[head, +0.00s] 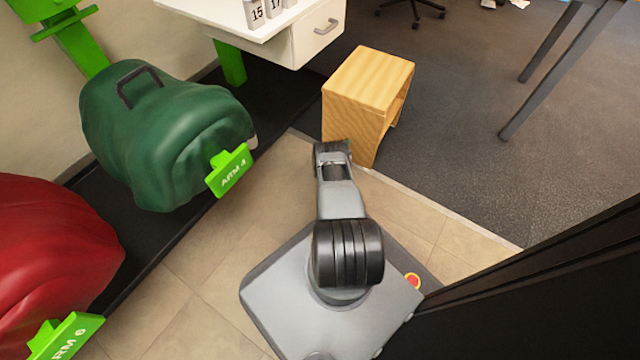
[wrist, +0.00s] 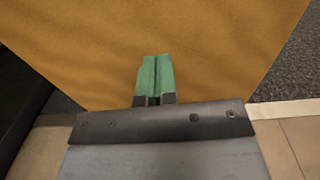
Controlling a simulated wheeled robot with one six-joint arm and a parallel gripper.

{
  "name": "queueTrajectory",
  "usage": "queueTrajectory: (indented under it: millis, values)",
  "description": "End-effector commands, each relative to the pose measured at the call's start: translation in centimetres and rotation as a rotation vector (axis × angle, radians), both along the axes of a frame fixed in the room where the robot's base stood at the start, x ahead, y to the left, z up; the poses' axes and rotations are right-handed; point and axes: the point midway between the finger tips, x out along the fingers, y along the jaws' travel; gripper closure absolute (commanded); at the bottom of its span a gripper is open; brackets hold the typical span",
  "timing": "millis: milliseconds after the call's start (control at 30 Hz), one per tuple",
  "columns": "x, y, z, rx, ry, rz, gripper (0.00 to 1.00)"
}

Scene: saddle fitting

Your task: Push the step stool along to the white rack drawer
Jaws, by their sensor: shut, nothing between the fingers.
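The step stool (head: 368,80) is a light wooden box-like stool with an open side facing right. It stands upright at the edge of the dark carpet, just beyond my arm. In the wrist view its flat wooden face (wrist: 200,45) fills most of the picture. My gripper (wrist: 155,62) shows there with green fingertips together and empty, right in front of that face; I cannot tell whether they touch it. In the head view the fingertips are hidden behind my wrist. The white rack drawer (head: 318,30) is shut, with a dark handle, behind and left of the stool.
A green-covered saddle (head: 165,130) and a red-covered one (head: 50,240) sit on the left on green arms. Number cards (head: 262,10) stand on the white top. A dark panel (head: 560,290) is at right. Carpet right of the stool is clear up to a table leg (head: 540,80).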

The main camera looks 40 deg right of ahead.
Motion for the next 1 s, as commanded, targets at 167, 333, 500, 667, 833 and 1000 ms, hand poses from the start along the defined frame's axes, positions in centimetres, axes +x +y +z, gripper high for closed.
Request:
queueTrajectory:
  millis: [167,333,500,667,833,1000]
  values:
    - [-0.1,0.0,0.0,0.001,0.001,-0.002,1.0]
    - [-0.3,0.4,0.0,0.001,0.002,-0.003,1.0]
    - [-0.7,2.9,0.3,0.002,0.003,0.0,1.0]
    - [-1.5,6.2,0.4,0.002,0.004,0.002,1.0]
    - [-2.6,9.3,0.3,0.001,0.003,-0.001,1.0]
    - [-3.3,11.6,0.1,0.001,0.002,-0.002,1.0]
